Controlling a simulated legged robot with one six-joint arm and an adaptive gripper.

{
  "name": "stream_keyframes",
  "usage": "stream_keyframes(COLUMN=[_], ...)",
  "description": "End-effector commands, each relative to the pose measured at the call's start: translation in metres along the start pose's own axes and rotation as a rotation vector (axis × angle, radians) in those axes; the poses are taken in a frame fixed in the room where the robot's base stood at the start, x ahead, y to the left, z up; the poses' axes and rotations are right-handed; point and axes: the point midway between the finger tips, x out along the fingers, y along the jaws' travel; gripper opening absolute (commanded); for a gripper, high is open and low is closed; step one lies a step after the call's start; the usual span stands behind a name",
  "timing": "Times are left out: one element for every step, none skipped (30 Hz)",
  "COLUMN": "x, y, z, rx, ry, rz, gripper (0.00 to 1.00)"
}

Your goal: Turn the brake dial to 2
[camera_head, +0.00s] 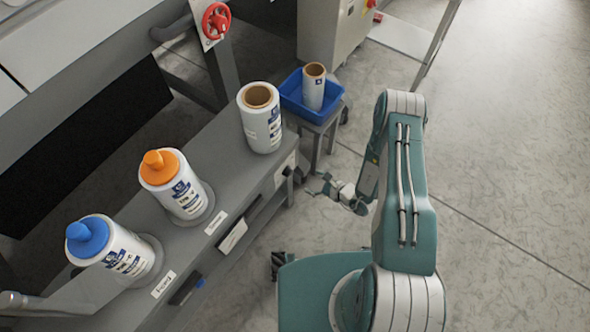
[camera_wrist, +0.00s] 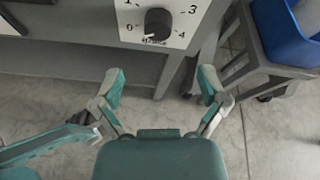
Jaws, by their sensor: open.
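The brake dial (camera_wrist: 158,20) is a dark round knob on a white plate (camera_wrist: 184,18) at the top of the wrist view. The plate shows 0 and 1 at left and 3 and 4 at right; the 2 is outside the picture. A white mark on the knob's lower left appears to point towards 0. My gripper (camera_wrist: 160,84) is open and empty, its fingertips apart from the knob and below it in the picture.
A grey bench (camera_head: 220,150) holds a white roll (camera_head: 262,130), an orange-capped bottle (camera_head: 176,186) and a blue-capped bottle (camera_head: 112,246). A blue bin (camera_head: 334,110) with a roll stands on a stool near my gripper. A red handwheel (camera_head: 216,21) is behind. The floor at right is clear.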

Motion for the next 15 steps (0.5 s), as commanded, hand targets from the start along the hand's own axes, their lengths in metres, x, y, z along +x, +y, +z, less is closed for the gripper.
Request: stream_keyframes(x=[0.0, 0.001, 0.003, 0.005, 0.008, 0.013, 0.017, 0.022, 0.029, 0.034, 0.04, 0.047, 0.053, 0.058, 0.066], y=[0.003, 0.003, 0.004, 0.004, 0.004, 0.003, 0.004, 0.004, 0.004, 0.004, 0.003, 0.003, 0.003, 0.003, 0.003], z=[-0.005, -0.006, -0.007, -0.007, -0.006, -0.006, -0.006, -0.006, -0.006, -0.006, -0.006, -0.006, -0.006, -0.006, -0.006], rx=[0.008, 0.01, 0.01, 0.01, 0.009, 0.007, 0.006, 0.006, 0.006, 0.006, 0.006, 0.007, 0.006, 0.006, 0.006], ry=[0.006, 0.008, 0.009, 0.009, 0.009, 0.008, 0.008, 0.008, 0.007, 0.006, 0.007, 0.007, 0.006, 0.006, 0.006], rz=[-0.007, -0.009, -0.011, -0.011, -0.01, -0.009, -0.008, -0.007, -0.007, -0.006, -0.006, -0.006, -0.005, -0.006, -0.006], gripper=[0.93, 0.93, 0.93, 0.93, 0.93, 0.93, 0.93, 0.93, 0.93, 0.93, 0.93, 0.93, 0.93, 0.93, 0.93])
